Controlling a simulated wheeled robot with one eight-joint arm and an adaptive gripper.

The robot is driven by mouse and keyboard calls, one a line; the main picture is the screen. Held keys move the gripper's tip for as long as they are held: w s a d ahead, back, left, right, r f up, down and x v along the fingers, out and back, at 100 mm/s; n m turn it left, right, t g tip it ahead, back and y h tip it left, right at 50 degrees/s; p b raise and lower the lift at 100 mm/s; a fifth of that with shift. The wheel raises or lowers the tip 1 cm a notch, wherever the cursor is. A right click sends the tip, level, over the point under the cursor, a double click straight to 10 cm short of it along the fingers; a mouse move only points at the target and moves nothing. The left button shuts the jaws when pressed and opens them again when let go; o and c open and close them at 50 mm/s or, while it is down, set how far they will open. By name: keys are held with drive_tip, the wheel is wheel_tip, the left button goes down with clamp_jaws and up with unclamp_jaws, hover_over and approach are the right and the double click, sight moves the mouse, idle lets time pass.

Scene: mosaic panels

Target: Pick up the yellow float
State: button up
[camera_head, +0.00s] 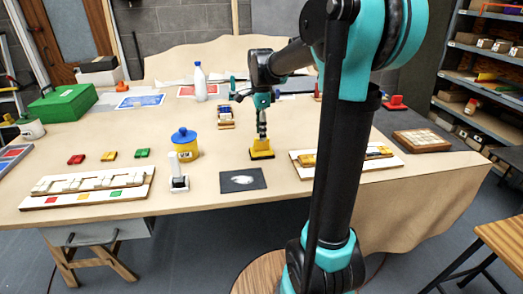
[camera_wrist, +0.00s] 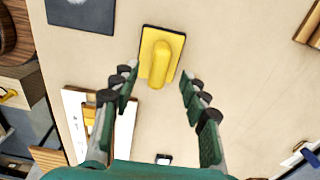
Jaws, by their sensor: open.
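The yellow float (camera_head: 262,152) lies on the wooden table, right of the middle, with a yellow handle on top of a flat base. In the wrist view the yellow float (camera_wrist: 162,48) shows from above, with a dark edge around its base. My gripper (camera_head: 262,134) is over the float in the head view. In the wrist view my gripper (camera_wrist: 156,80) is open, with one finger on each side of the line to the handle. The fingertips look apart from the handle, and nothing is held. The exact height above the float is hard to tell.
A dark square with a white patch (camera_head: 242,181) lies left of the float. A yellow jar with a blue lid (camera_head: 185,150) stands farther left. A white board with wooden pieces (camera_head: 310,173) lies to the right. Bare tabletop surrounds the float.

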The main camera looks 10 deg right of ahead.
sight(262, 146)
wheel_tip(262, 146, down, 4)
drive_tip(key=shift+d+f, duration=0.1)
drive_tip(key=shift+f, duration=0.05)
clamp_jaws()
idle(0.3)
